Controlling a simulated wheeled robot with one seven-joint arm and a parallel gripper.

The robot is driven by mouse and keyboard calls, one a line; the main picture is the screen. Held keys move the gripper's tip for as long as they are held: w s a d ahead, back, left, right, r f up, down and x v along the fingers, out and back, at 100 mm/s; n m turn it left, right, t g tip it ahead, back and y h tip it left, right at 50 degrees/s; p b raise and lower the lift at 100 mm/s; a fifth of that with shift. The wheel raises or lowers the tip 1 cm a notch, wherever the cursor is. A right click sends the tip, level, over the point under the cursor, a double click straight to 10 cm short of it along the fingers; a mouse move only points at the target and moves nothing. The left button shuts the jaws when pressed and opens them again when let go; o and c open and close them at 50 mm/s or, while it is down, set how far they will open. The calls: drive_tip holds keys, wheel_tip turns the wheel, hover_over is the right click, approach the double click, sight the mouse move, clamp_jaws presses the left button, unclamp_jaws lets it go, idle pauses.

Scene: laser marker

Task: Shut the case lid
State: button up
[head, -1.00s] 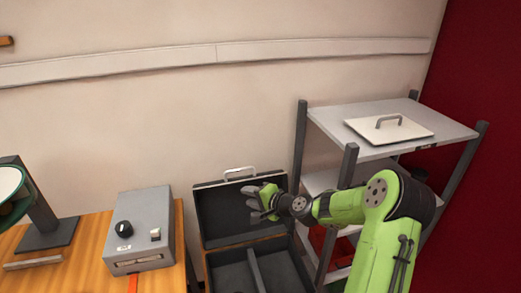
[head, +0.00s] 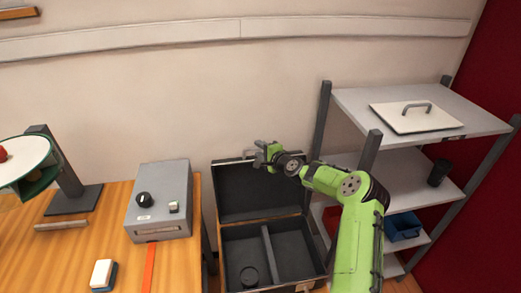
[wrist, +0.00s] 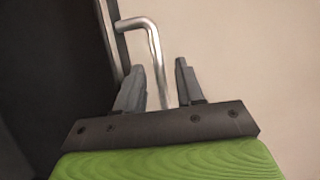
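The black case (head: 262,262) stands open in the gap between the wooden table and the shelf rack. Its lid (head: 240,190) is raised and leans back near the wall. My gripper (head: 262,150) is at the lid's top edge, by the handle. In the wrist view the metal handle (wrist: 154,45) reaches down between the two fingers of my gripper (wrist: 160,85). The fingers are apart, with space on both sides of the bar. The lid's dark face (wrist: 60,70) fills the left of that view. My gripper covers most of the handle in the head view.
A grey control box (head: 160,200) and a white-and-blue block (head: 103,274) are on the wooden table (head: 60,260) at left. A shelf rack (head: 400,180) with a white lidded plate (head: 415,117) and a blue bin (head: 403,226) stands close on the right.

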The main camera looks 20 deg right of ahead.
drive_tip(key=shift+w, duration=0.15)
clamp_jaws()
drive_tip(key=shift+f, duration=0.1)
idle(0.3)
